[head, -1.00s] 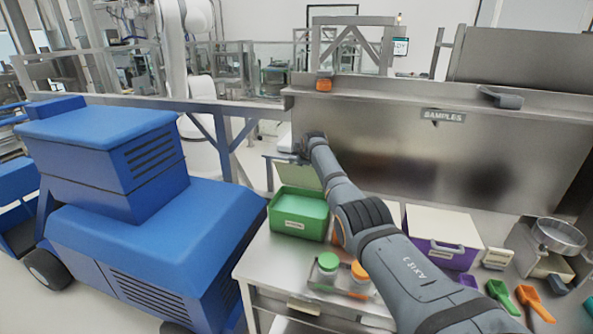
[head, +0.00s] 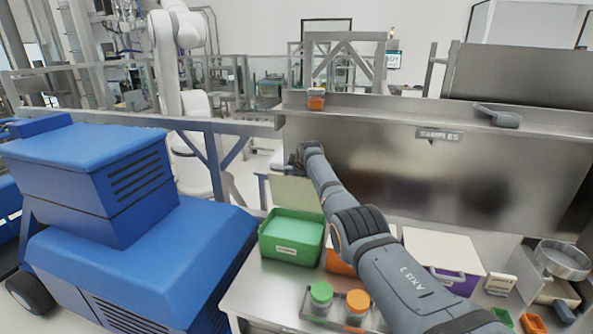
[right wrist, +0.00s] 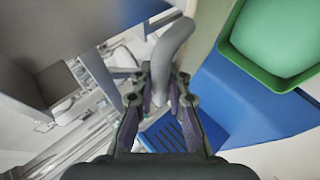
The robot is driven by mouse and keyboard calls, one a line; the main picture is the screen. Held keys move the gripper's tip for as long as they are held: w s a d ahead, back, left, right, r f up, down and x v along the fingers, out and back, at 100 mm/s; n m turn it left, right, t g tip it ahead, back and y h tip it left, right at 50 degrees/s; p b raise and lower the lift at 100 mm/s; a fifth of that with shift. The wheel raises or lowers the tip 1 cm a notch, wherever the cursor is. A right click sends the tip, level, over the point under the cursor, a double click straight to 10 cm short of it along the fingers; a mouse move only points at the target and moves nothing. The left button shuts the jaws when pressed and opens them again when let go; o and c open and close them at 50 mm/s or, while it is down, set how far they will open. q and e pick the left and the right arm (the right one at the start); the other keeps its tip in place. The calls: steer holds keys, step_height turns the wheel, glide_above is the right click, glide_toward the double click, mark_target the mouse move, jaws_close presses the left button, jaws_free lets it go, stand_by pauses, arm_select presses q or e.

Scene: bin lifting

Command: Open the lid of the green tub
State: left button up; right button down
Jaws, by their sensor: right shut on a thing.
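The green tub (head: 291,242) stands on the metal table, and I see green inside it. Its pale lid (head: 291,190) stands raised behind it, partly covered by my right arm. My right arm reaches across the table to the lid's upper edge. In the right wrist view my right gripper (right wrist: 160,88) is shut on the curved grey handle (right wrist: 172,52) of the lid. The pale lid (right wrist: 208,32) and the tub's green rim (right wrist: 232,62) also show there. In the head view the fingers are hidden behind the wrist. My left gripper is out of view.
A blue vehicle (head: 130,260) stands close left of the table. An orange bin (head: 338,264) is partly behind my arm, and a purple bin with a white lid (head: 445,252) is right of it. Jars (head: 320,297) stand in front. A steel panel (head: 420,180) rises behind.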

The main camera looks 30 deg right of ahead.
steer(key=c, duration=1.3)
jaws_free()
steer(key=shift+c, duration=0.2)
steer(key=v, duration=1.2)
steer(key=shift+s+a, duration=0.1)
steer(key=shift+a, duration=0.05)
